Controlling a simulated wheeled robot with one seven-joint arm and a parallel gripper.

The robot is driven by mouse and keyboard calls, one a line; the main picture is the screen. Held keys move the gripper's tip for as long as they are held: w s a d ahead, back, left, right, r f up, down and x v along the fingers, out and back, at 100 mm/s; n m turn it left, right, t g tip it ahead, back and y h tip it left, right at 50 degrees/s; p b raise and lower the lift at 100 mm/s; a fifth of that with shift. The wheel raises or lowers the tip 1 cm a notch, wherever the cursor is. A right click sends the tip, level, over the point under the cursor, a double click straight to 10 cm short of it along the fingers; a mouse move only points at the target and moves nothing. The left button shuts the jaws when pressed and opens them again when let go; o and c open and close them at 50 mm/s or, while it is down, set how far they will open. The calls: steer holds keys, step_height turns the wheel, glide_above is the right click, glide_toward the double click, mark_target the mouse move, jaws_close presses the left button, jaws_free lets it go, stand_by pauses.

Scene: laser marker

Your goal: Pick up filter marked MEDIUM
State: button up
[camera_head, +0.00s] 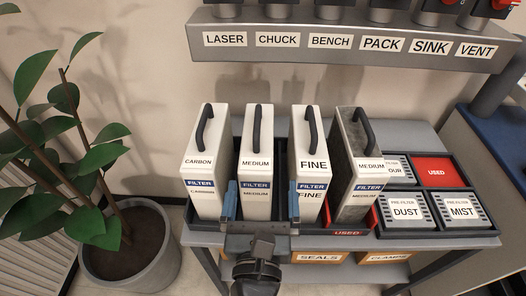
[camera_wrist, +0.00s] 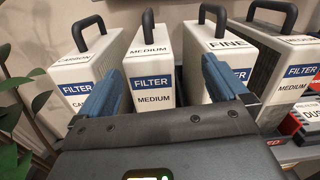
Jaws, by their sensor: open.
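The white filter marked MEDIUM (camera_head: 257,172) stands upright in the tray, second from the left, with a dark handle on top. In the wrist view this MEDIUM filter (camera_wrist: 153,70) is straight ahead, its blue FILTER label facing me. My gripper (camera_head: 262,197) is open in front of it, one blue finger towards each side. In the wrist view my gripper's (camera_wrist: 163,78) fingers frame the filter's front, with nothing held. A second filter marked MEDIUM (camera_head: 358,190), grey and dirty, stands further right behind a red USED label.
A CARBON filter (camera_head: 205,165) stands close on the left and a FINE filter (camera_head: 311,165) on the right. Pre-filter boxes marked DUST (camera_head: 404,211) and MIST (camera_head: 461,209) lie at the right. A potted plant (camera_head: 125,265) is left of the table.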

mark_target(252, 176)
steer(key=shift+w+a+m, duration=0.4)
steer(key=shift+w+a, duration=0.35)
steer(key=shift+a, duration=0.1)
steer(key=shift+w, duration=0.9)
steer(key=w, duration=0.3)
steer(key=w+p, duration=0.1)
steer(key=w, duration=0.1)
steer(key=shift+w+d+f, duration=0.2)
steer(key=shift+w+d, duration=0.1)
steer(key=shift+w, duration=0.05)
steer(key=shift+r, duration=0.1)
jaws_close()
